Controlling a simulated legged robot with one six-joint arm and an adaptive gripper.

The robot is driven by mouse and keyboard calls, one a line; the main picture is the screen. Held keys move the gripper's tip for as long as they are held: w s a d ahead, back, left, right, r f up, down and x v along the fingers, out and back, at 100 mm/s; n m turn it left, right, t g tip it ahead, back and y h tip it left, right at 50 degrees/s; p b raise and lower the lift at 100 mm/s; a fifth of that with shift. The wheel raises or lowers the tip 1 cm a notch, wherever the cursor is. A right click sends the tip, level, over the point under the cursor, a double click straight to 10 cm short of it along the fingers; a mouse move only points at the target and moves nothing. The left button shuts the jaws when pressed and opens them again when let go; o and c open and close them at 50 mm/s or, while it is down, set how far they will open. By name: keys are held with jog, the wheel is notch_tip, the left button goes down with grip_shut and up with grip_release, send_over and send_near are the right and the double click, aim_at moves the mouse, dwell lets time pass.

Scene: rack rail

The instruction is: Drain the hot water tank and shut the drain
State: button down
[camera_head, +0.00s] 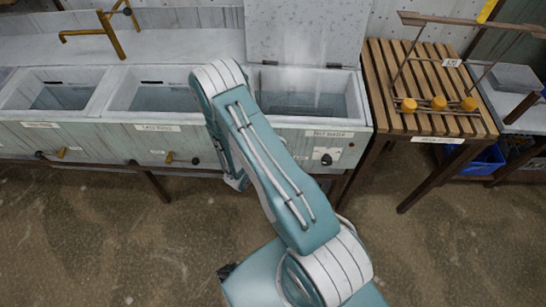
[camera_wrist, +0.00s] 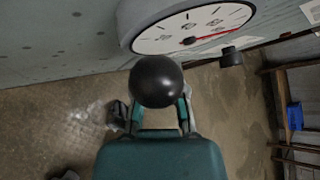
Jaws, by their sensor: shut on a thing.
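The hot water tank (camera_head: 318,130) is the rightmost of the basins in the head view. Its lid (camera_head: 305,35) stands raised behind it. The inside (camera_head: 300,103) looks dark grey-blue; I cannot tell the water level. In the wrist view, my gripper (camera_wrist: 156,108) is shut on a black ball knob (camera_wrist: 155,78), which looks like the drain handle's end. The handle's stem and the drain outlet are hidden. In the head view, my arm covers the tank's front left, and the gripper's hold there cannot be made out.
Two other basins (camera_head: 160,92) (camera_head: 55,90) stand left. A slatted table (camera_head: 425,95) stands right. Floor (camera_head: 120,240) in front is clear.

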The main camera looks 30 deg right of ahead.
jog(key=shift+s+f, duration=0.1)
jog(key=c, duration=0.7)
grip_release()
jog(key=shift+d, duration=0.15)
jog(key=shift+a+r, duration=0.2)
jog(key=shift+a, duration=0.2)
jog(key=v, duration=1.1)
